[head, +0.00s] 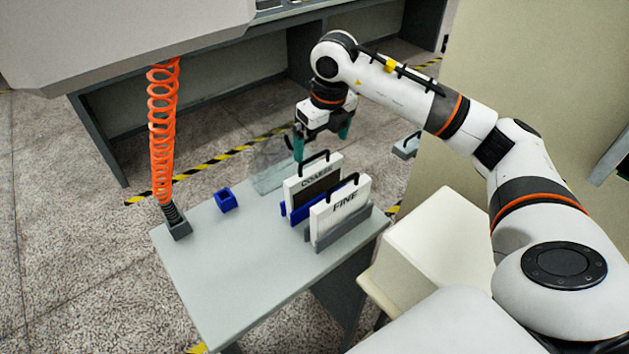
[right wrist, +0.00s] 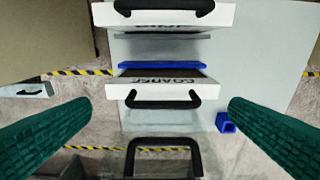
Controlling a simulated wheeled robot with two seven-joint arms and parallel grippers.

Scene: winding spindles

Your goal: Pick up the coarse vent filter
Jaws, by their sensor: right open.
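The coarse vent filter (head: 303,190) is a white panel with a dark face marked COARSE and a black handle on top. It stands upright in a blue holder on the grey table, behind the FINE filter (head: 336,214). My right gripper (head: 322,149) is open and empty, above and just behind the coarse filter's handle. In the right wrist view, the coarse filter (right wrist: 150,91) lies centrally, its black handle (right wrist: 163,104) between the spread teal fingers and apart from them. The FINE filter (right wrist: 165,17) is at the top there. My left gripper is not in view.
A small blue open box (head: 226,200) sits on the table's left side. An orange coiled hose (head: 163,130) rises from the left corner. A clear panel (head: 268,180) is beside the coarse filter. The table's front left (head: 225,270) is bare.

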